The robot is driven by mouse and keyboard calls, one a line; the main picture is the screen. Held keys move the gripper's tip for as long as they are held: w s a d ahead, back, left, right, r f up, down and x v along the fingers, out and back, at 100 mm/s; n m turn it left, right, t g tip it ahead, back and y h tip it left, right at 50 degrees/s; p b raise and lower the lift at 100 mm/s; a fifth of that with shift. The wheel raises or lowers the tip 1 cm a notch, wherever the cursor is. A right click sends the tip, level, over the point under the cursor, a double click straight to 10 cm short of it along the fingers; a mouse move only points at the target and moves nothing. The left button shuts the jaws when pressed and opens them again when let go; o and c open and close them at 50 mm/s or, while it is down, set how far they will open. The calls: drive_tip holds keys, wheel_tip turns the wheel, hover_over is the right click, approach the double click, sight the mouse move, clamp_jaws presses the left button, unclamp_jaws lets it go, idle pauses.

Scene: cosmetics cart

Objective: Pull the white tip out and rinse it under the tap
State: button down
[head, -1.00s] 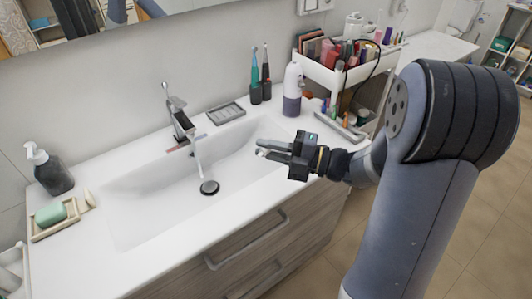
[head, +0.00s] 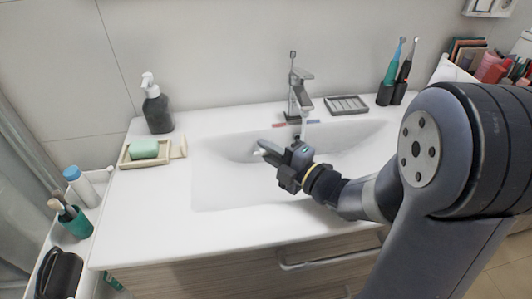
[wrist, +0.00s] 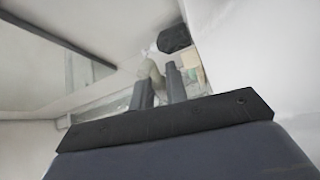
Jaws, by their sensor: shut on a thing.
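My gripper (head: 268,150) is shut on the small white tip (head: 259,152), which pokes out at the end of its fingers, above the basin. In the wrist view my two fingers (wrist: 158,88) have a pale piece (wrist: 150,70) between them, partly hidden. The chrome tap (head: 299,92) stands at the back of the sink. A thin stream of water (head: 304,130) runs from it, and the gripper is in front and to the left of this stream. The tip is apart from the water. The lower stream and drain are hidden by my gripper.
A grey soap tray (head: 346,105) and toothbrushes (head: 395,85) stand right of the tap. The left of the basin is clear.

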drive_tip(key=shift+w+d+f, duration=0.35)
drive_tip(key=shift+w+d, duration=0.7)
drive_tip(key=shift+w, duration=0.8)
drive_tip(key=shift+w+d+f, duration=0.3)
drive_tip(key=shift+w+d, duration=0.7)
drive_tip(key=shift+w, duration=0.8)
drive_tip(key=shift+w+d+f, duration=0.35)
drive_tip(key=shift+w+d, duration=0.7)
drive_tip(key=shift+w, duration=0.8)
drive_tip(key=shift+d, duration=0.1)
drive_tip(key=shift+d+p, duration=0.35)
drive_tip(key=shift+d, duration=0.15)
drive_tip(key=shift+a+p, duration=0.3)
drive_tip(key=shift+a, duration=0.3)
drive_tip(key=shift+d, duration=0.1)
